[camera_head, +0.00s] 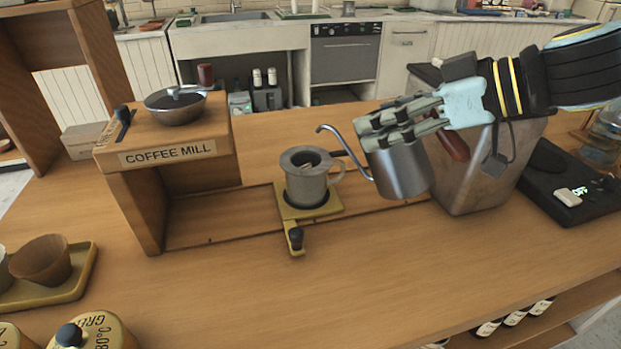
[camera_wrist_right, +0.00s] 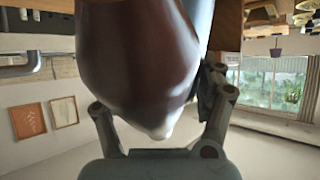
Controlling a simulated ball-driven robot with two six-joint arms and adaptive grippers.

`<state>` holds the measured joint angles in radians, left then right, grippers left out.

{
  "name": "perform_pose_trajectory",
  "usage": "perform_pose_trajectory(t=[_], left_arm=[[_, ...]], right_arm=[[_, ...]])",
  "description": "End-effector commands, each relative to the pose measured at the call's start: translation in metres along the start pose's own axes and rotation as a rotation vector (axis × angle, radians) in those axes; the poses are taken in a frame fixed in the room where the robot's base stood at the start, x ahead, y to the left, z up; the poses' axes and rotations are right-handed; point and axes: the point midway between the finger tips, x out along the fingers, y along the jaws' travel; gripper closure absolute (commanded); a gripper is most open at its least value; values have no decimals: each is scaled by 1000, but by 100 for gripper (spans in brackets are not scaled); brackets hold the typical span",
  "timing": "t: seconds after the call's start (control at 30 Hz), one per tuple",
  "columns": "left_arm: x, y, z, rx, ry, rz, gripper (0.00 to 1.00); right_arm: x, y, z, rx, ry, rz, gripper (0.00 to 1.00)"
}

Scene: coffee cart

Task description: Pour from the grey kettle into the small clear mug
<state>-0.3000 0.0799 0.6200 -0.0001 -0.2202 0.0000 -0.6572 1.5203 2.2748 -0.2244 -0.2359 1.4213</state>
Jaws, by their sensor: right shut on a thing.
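My right gripper (camera_head: 395,122) is shut on the brown handle (camera_head: 455,146) of the grey kettle (camera_head: 402,170). The handle also fills the middle of the right wrist view (camera_wrist_right: 140,60), between the fingers. The kettle is held just right of the small mug (camera_head: 305,188), tilted slightly, its thin curved spout reaching left toward the mug. I see no stream from the spout. The mug looks grey, with a grey rim piece and something dark inside its top. It stands upright on a small yellow stand (camera_head: 325,207). My left gripper is out of view.
A wooden coffee mill (camera_head: 168,155) stands left. A grey metal bin (camera_head: 478,175) is close behind the kettle, with a black scale (camera_head: 580,200) at right. A yellow tray (camera_head: 75,285) holds brown cups at front left. The front middle counter is clear.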

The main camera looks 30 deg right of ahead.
Motion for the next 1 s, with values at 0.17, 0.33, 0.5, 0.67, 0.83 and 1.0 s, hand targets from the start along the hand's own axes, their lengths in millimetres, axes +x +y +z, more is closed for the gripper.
perform_pose_trajectory(t=[0.17,0.33,0.5,0.67,0.83,1.0], left_arm=[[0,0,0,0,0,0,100],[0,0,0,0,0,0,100],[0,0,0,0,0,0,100],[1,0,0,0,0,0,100],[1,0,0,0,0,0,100],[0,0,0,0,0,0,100]], right_arm=[[0,0,-3,-2,-17,0,86],[0,0,-2,-2,-17,0,86],[0,0,-4,-3,-25,0,86],[0,0,-8,-4,-61,0,86],[0,0,-8,-2,-63,1,86],[0,0,-8,-2,-62,1,86]])
